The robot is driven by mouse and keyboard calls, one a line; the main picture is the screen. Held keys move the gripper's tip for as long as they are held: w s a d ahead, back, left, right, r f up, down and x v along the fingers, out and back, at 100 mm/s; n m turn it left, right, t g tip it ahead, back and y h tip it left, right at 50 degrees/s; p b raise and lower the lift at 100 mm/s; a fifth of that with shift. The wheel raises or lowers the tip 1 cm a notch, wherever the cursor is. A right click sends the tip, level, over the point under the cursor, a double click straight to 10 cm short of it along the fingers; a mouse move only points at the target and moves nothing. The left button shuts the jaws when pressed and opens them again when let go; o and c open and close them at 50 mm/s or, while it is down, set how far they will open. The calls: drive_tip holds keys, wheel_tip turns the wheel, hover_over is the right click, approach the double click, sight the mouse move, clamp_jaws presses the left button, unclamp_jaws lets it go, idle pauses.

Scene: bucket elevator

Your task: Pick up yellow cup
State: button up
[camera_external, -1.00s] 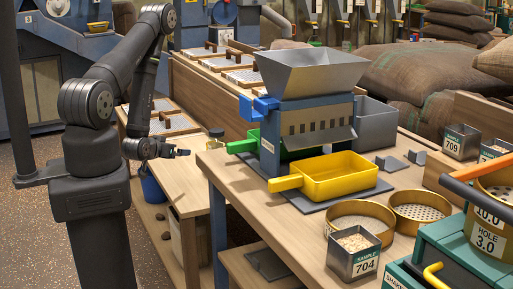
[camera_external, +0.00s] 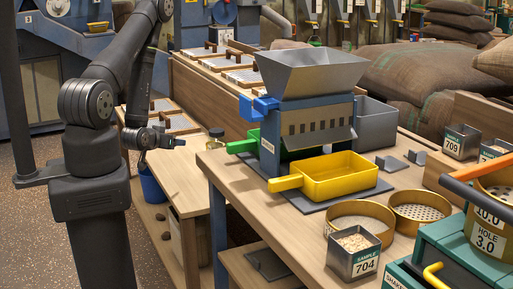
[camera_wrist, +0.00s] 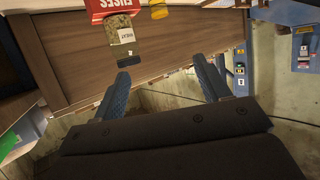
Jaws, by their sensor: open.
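The yellow cup is not clearly identifiable. A yellow rectangular pan with a handle (camera_external: 340,178) stands on a grey plate under the hopper on the wooden bench. A small yellow object (camera_wrist: 158,11), cut off by the frame, shows at the top of the wrist view; I cannot tell what it is. My gripper (camera_external: 178,142) is left of the bench, above the lower wooden table and well apart from the yellow pan. In the wrist view my gripper (camera_wrist: 165,75) has its two fingers wide apart with nothing between them.
A grey hopper (camera_external: 312,70) on a blue stand rises behind the pan, with a green handle (camera_external: 243,146) at its left. A tin marked 704 (camera_external: 355,252) and round sieves (camera_external: 420,213) stand at the right. A labelled jar (camera_wrist: 120,35) sits beyond my fingers.

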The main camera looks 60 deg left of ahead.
wheel_tip(320, 180, up, 8)
drive_tip(key=f, duration=0.1)
drive_tip(key=w+a+f+n+g+h, duration=0.1)
drive_tip(key=w+a+f+g+h, duration=0.1)
drive_tip(key=w+a+f, duration=0.4)
drive_tip(key=w+a+f+g+h, duration=0.2)
drive_tip(key=w+a+f+g, duration=0.1)
drive_tip(key=w+a, duration=0.5)
drive_tip(key=w+a+r+n+g+h, duration=0.3)
drive_tip(key=w+a+r+g+h, duration=0.2)
drive_tip(key=w+a+r, duration=0.4)
drive_tip(key=shift+m, duration=0.3)
drive_tip(key=f, duration=0.5)
drive_tip(key=d+f, duration=0.1)
drive_tip(key=f, duration=1)
drive_tip(key=shift+d+f, duration=0.25)
drive_tip(key=shift+f, duration=0.05)
drive_tip(key=shift+s+d+f, duration=0.1)
drive_tip(key=shift+f, duration=1.25)
drive_tip(key=shift+d+f, duration=0.1)
drive_tip(key=shift+f, duration=1.2)
drive_tip(key=c, duration=1)
drive_tip(key=shift+c, duration=0.2)
